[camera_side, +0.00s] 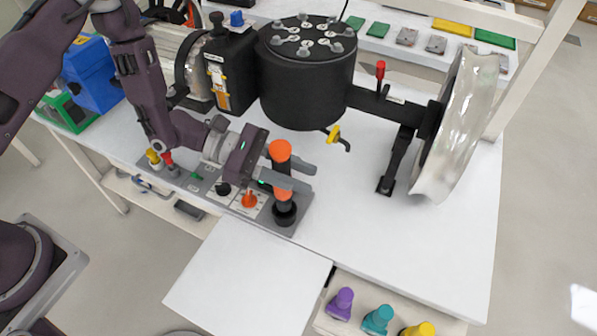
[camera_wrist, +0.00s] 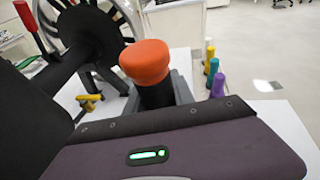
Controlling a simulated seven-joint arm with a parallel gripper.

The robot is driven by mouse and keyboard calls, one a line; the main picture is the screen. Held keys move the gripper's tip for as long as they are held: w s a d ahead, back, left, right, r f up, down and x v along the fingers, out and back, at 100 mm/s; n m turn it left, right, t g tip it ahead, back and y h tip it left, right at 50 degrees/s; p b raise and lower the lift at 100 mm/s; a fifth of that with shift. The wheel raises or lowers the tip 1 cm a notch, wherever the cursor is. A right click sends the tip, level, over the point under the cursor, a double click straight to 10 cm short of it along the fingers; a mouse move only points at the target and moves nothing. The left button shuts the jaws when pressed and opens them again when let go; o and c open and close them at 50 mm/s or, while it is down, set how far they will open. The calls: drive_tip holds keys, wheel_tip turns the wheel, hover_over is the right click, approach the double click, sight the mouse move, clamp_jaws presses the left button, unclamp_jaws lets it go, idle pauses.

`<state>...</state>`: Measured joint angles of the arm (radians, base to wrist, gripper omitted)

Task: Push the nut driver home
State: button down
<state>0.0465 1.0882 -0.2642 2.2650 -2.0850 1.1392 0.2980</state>
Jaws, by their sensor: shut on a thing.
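The nut driver (camera_side: 280,151) stands upright, with an orange cap, a black section and an orange band below. Its lower end meets a round black base (camera_side: 285,215) on the grey panel. My gripper (camera_side: 296,177) is shut on the nut driver, its grey fingers on either side of the shaft below the cap. In the wrist view, the orange cap of the nut driver (camera_wrist: 146,60) shows above its black shaft, with a grey finger behind. The lower end is hidden there by my gripper body. I cannot tell how deep the driver sits in the base.
The grey panel (camera_side: 225,203) carries an orange knob (camera_side: 249,200) and a black knob close by. A black drum (camera_side: 308,85) with a yellow-handled valve (camera_side: 334,134) stands behind. Purple, teal and yellow pegs (camera_side: 378,319) stand at the front. White tabletop (camera_side: 380,235) is clear to the right.

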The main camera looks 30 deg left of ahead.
drive_tip(key=shift+f, duration=2.4)
drive_tip(key=c, duration=1)
unclamp_jaws()
drive_tip(key=v, duration=0.7)
